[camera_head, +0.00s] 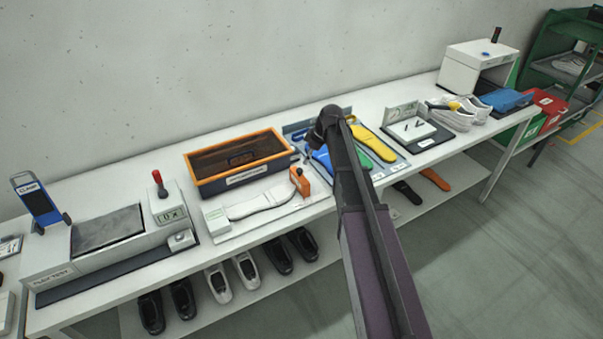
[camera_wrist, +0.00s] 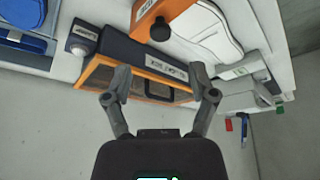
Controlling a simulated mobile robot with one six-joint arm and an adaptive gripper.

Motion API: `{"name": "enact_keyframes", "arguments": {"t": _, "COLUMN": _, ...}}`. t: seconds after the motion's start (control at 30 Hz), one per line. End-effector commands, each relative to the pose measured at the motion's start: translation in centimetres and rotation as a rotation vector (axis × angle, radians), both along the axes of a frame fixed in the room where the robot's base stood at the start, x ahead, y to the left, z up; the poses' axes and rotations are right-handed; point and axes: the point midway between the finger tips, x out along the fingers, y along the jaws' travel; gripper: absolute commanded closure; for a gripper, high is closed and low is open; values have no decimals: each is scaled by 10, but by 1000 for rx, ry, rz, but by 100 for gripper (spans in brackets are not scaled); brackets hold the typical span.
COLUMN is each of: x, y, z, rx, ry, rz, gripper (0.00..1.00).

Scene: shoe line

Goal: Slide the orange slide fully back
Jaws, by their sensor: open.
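The orange slide (camera_head: 300,180) stands upright at the right end of a white measuring board (camera_head: 262,222), on which a pale foot outline shows. In the wrist view the orange slide (camera_wrist: 155,12) is at the top edge, partly cut off, with a dark round knob (camera_wrist: 160,30) on it. A white block (camera_head: 216,222) sits at the board's left end; it also shows in the wrist view (camera_wrist: 243,66). My gripper (camera_wrist: 160,72) is open and empty, its fingers apart, overlapping the orange-rimmed bin in the picture and not touching the slide. In the head view my arm hides the gripper.
An orange-rimmed bin (camera_head: 238,183) stands behind the board. Coloured insoles on a grey mat (camera_head: 396,167) lie to the right, partly behind my arm. A flex tester (camera_head: 85,262) stands to the left. Shoes rest on the shelf below.

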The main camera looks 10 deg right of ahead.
Motion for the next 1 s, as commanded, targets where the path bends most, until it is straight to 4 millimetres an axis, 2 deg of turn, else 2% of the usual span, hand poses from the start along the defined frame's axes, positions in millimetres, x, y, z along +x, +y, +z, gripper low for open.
{"name": "enact_keyframes", "arguments": {"t": 0.03, "x": 1, "y": 2, "z": -8, "rx": 0, "ry": 0, "rz": 1, "gripper": 26}}
{"name": "enact_keyframes", "arguments": {"t": 0.6, "x": 9, "y": 18, "z": -52, "rx": 0, "ry": 0, "rz": 0, "gripper": 26}}
{"name": "enact_keyframes", "arguments": {"t": 1.0, "x": 12, "y": 25, "z": -65, "rx": 0, "ry": 0, "rz": 1, "gripper": 26}}
